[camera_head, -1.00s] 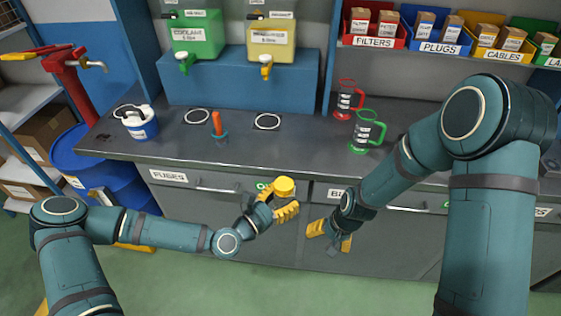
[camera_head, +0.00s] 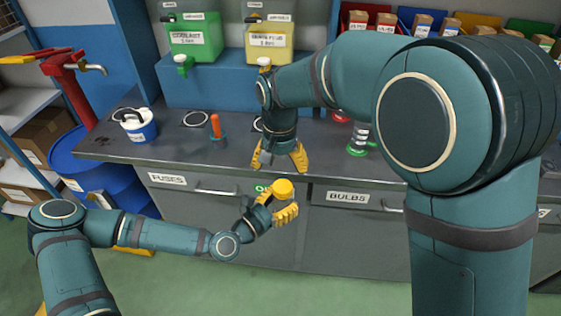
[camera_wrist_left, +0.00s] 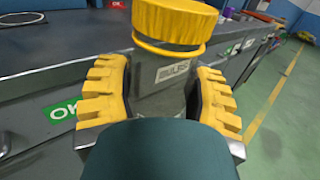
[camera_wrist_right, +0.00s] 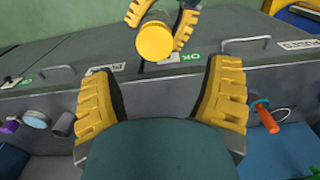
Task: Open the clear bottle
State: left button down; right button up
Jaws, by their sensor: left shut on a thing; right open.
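The clear bottle (camera_wrist_left: 165,72) has a yellow cap (camera_wrist_left: 172,22) on top and a small label on its side. My left gripper (camera_head: 277,212) is shut around the bottle body, below the cap, in front of the workbench drawers. The cap also shows in the head view (camera_head: 283,190). My right gripper (camera_head: 282,160) is open and empty, pointing down above the bottle near the bench's front edge. In the right wrist view the capped bottle (camera_wrist_right: 155,38) lies ahead, beyond the open fingers (camera_wrist_right: 163,105), with a clear gap between.
The grey workbench (camera_head: 110,140) holds a blue-and-white container (camera_head: 138,126), an orange-handled tool (camera_head: 216,130) and a green-based mug (camera_head: 358,142). Green (camera_head: 196,40) and yellow (camera_head: 270,42) dispensers stand behind on a blue shelf. My right arm hides much of the bench's right side.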

aim_at(278, 186)
notch_tip(278, 186, down, 8)
jog(key=shift+r, duration=0.25)
jog(key=c, duration=1.3)
jog(key=n, duration=0.5)
jog(key=shift+a, duration=0.15)
jog(key=shift+r, duration=0.2)
jog(key=shift+r, duration=0.95)
jog(key=shift+r, duration=0.1)
